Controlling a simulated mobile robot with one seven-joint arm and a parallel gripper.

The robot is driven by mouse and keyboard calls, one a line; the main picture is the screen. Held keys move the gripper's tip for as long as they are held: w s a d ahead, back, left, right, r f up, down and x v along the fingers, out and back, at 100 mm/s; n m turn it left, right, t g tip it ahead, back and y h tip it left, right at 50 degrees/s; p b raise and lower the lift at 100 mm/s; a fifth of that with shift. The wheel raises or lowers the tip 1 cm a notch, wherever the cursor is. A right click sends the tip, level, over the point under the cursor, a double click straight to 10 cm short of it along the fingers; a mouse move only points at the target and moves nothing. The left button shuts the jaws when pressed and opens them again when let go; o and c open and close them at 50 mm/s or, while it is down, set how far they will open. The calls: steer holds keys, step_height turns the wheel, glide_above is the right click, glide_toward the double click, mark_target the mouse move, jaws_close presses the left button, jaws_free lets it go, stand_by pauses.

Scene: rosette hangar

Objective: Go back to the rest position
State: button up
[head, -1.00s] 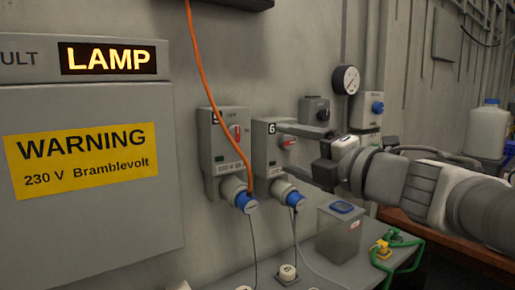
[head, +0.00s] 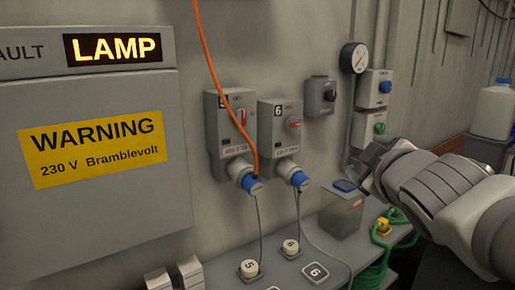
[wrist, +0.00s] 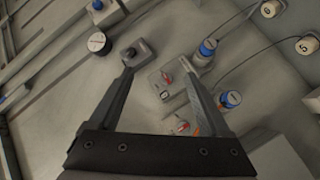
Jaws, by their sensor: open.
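My gripper (wrist: 158,75) is open and empty in the wrist view, its two fingers spread towards the wall. In the head view it is at the right, the wrist (head: 400,165) in front of the wall and right of the sockets; its fingers are largely hidden there. Socket box 6 (head: 280,140) and its neighbour to the left (head: 229,135) each have a red switch and a blue plug at the bottom. In the wrist view the red switches (wrist: 167,79) lie right of centre, one beside the right finger.
A grey container with a blue-marked lid (head: 341,210) stands on the shelf. An orange cable (head: 213,65) hangs at the left socket.

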steer(key=s+a+f+m+g+y+p, duration=0.1)
steer(key=s+a+f+m+g+p, duration=0.2)
steer(key=s+f+m+g, duration=0.6)
steer(key=s+a+f, duration=0.2)
steer(key=s+f, duration=0.2)
steer(key=s, duration=0.3)
steer(key=shift+s+g+y+p, duration=0.15)
steer(key=shift+g+y+p, duration=0.15)
steer(key=shift+g+p, duration=0.1)
